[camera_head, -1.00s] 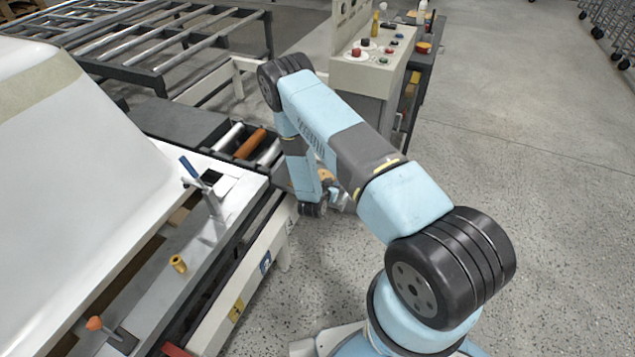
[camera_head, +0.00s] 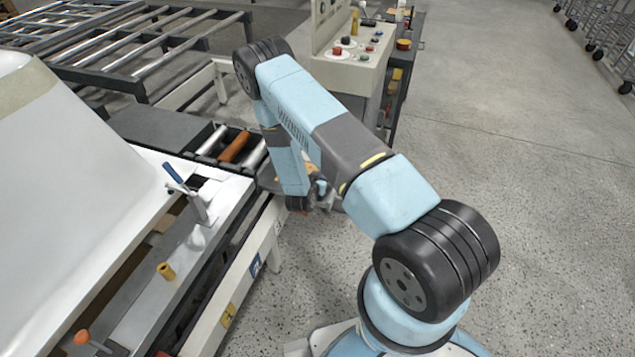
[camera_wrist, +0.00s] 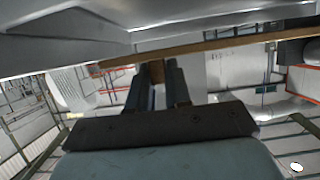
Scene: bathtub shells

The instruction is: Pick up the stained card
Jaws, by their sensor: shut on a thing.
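My gripper shows in the wrist view (camera_wrist: 160,85) with its two dark fingers close together. A small brown piece (camera_wrist: 156,71) shows between the fingertips; it looks like the stained card seen nearly edge-on. Its face and any stain cannot be made out. In the head view my gripper is mostly hidden behind my lower arm, low beside the end of the roller bench. A tan patch shows there, too small to identify.
A white tub shell (camera_head: 70,190) lies on the bench at left, with a blue-handled clamp (camera_head: 188,190) near its edge. Rollers (camera_head: 235,147) and a control box (camera_head: 345,65) stand behind my arm. Grey floor (camera_head: 530,200) is clear at right.

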